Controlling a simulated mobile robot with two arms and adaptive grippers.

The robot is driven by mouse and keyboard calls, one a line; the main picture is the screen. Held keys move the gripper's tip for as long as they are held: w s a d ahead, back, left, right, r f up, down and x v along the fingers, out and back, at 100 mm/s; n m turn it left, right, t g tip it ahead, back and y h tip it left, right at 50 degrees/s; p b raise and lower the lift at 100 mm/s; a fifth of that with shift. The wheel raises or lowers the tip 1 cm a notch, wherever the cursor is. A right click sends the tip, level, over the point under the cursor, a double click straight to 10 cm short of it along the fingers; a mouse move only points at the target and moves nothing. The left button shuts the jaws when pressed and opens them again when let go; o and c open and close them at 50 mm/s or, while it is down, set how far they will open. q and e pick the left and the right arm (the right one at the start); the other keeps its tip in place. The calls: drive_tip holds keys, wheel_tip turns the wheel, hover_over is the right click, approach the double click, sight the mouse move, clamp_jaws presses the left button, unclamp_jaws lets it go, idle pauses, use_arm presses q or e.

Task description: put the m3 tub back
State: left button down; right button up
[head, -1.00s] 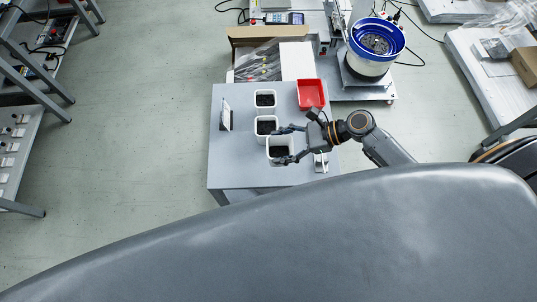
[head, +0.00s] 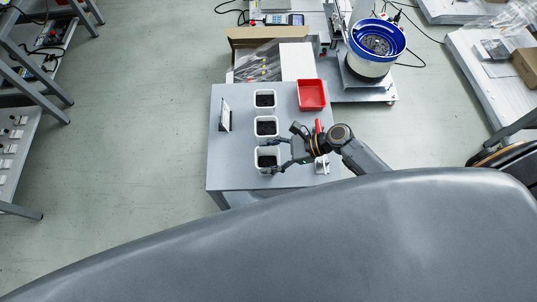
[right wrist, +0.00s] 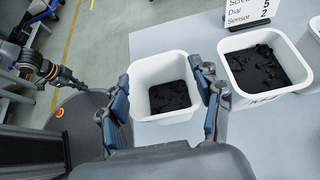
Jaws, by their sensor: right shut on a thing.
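Three white square tubs with dark small parts stand in a column on the grey table. My right gripper (head: 270,157) is shut on the nearest white tub (head: 257,157), its fingers along two opposite sides. In the right wrist view this tub (right wrist: 148,75) sits level between the fingers (right wrist: 162,88), with dark pieces on its bottom. I cannot tell whether it touches the table. No M3 label is readable. The middle tub (head: 266,119) is just beyond it, the far tub (head: 264,93) further back. My left gripper (right wrist: 76,82) shows small at the left of the right wrist view.
The grey table (head: 228,170) has clear room left of the tubs. A white card (head: 225,116) stands at its left. A red tray (head: 311,88) lies at the back right. A small metal fixture (head: 322,166) is by my right wrist. A blue-rimmed bowl feeder (head: 375,50) stands behind.

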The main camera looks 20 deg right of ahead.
drive_tip(key=o, duration=1.3)
drive_tip(key=shift+c, duration=0.2)
drive_tip(key=shift+r, duration=0.15)
drive_tip(key=v, duration=1.2)
drive_tip(key=shift+p, duration=0.4)
